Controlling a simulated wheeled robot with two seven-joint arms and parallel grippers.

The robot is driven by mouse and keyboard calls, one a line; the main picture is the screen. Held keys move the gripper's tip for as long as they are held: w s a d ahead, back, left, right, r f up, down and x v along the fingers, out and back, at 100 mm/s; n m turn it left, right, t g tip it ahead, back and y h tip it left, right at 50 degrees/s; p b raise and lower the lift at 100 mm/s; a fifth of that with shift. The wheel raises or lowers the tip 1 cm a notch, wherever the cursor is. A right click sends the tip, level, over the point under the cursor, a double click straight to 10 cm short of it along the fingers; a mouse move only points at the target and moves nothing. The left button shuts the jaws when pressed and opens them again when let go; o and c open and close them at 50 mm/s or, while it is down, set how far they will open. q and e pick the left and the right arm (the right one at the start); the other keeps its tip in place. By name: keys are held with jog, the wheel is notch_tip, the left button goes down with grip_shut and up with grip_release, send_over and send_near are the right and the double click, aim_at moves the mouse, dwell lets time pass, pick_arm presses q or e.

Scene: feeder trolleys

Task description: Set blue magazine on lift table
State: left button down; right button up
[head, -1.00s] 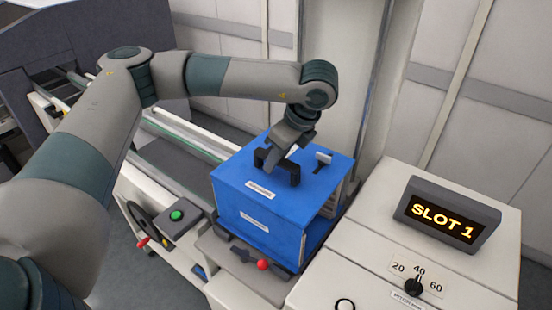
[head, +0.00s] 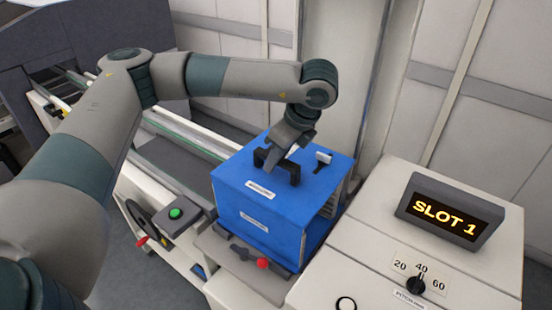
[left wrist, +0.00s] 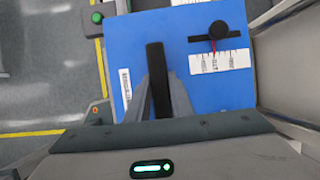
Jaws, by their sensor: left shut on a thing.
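The blue magazine (head: 240,202) is an upright blue box with white labels and a black top handle (head: 290,172). It sits on or just over the grey lift table (head: 225,240) in the head view; I cannot tell whether it bears fully on it. My left gripper (head: 273,160) is shut on the handle from above. In the left wrist view the magazine's blue top (left wrist: 200,80) fills the middle, with the gripper fingers (left wrist: 160,95) at the handle. The magazine's underside is hidden. My right gripper is not in view.
A white cabinet with a "SLOT 1" display (head: 442,212) and a pitch knob (head: 415,285) stands close on the right. A red-knobbed lever (head: 262,264) is in front of the magazine. A green button box (head: 176,214) and conveyor rails (head: 180,130) are at left.

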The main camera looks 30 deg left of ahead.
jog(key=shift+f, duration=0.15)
pick_arm(q)
jog(key=c, duration=1.6)
grip_release()
jog(key=shift+r, duration=0.1)
jog(key=shift+o, duration=0.6)
jog(key=shift+s, duration=0.1)
jog(key=shift+f, duration=0.2)
jog(key=shift+d+r+b, duration=0.25)
jog(key=shift+r+b, duration=0.2)
jog(key=shift+r, duration=0.1)
jog(key=b+v, duration=0.4)
jog(key=v, duration=1.2)
jog(key=shift+r, duration=0.3)
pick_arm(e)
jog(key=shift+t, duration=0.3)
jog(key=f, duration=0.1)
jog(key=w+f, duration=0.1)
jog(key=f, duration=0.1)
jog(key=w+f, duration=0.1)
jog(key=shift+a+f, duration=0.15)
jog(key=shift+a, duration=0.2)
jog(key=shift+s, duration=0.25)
